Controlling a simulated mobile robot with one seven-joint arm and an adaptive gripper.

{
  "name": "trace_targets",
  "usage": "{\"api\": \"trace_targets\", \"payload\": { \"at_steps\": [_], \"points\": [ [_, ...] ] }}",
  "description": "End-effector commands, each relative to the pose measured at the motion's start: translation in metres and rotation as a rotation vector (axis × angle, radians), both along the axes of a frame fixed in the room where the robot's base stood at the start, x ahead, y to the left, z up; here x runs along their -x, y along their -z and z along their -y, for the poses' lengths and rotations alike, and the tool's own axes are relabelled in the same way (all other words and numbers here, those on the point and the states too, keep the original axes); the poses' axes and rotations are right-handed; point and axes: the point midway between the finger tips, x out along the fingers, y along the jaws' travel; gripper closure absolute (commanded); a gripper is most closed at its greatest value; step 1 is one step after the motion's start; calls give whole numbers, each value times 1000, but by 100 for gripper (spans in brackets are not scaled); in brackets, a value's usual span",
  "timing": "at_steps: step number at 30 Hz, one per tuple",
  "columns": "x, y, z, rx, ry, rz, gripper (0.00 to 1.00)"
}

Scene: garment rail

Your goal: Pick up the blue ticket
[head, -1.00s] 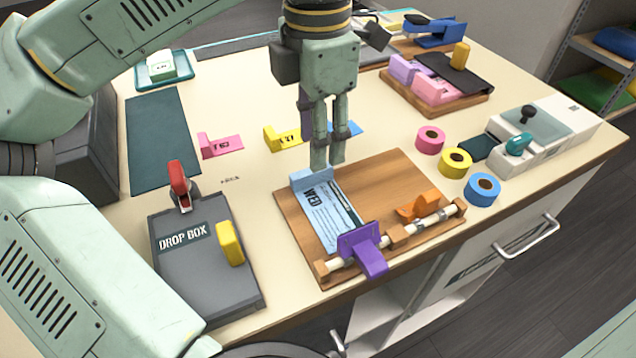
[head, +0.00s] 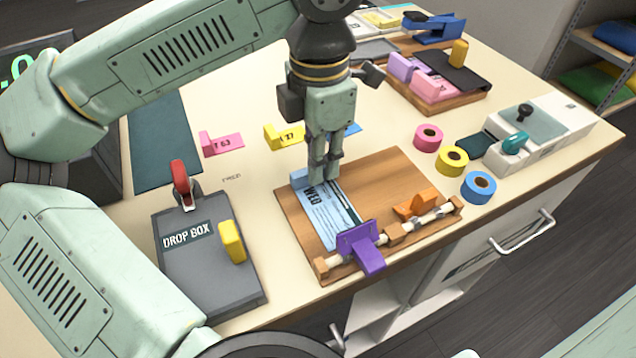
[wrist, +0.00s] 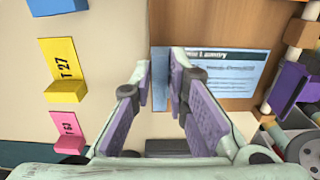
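A light blue ticket (head: 325,215) with printing and a raised blue tab (head: 299,178) at its far end lies on the wooden board (head: 392,175). Its printed face also shows in the wrist view (wrist: 232,70). Another blue piece (head: 354,129) lies on the table behind my gripper, partly hidden; a blue piece also shows at the wrist view's top left (wrist: 57,6). My gripper (head: 322,182) points down over the ticket's far end. In the wrist view its fingers (wrist: 162,78) are apart, on either side of the ticket's tab end. Whether they touch it is unclear.
A purple clip (head: 362,247) and an orange clip (head: 416,205) sit on the board's front rod. A pink ticket (head: 222,143) and a yellow ticket (head: 284,137) lie behind. The grey drop box (head: 185,275) stands left, tape rolls (head: 452,160) right.

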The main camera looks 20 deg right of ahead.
Motion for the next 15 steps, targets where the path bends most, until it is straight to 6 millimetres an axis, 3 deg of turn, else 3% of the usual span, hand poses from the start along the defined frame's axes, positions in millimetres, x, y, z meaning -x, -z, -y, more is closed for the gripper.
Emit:
{"api": "trace_targets", "payload": {
  "at_steps": [4,11,15],
  "points": [
    [0,0,0,0,0,0,96],
    [0,-2,0,0,-1,1,97],
    [-1,-16,1,2,-1,2,97]
  ]
}}
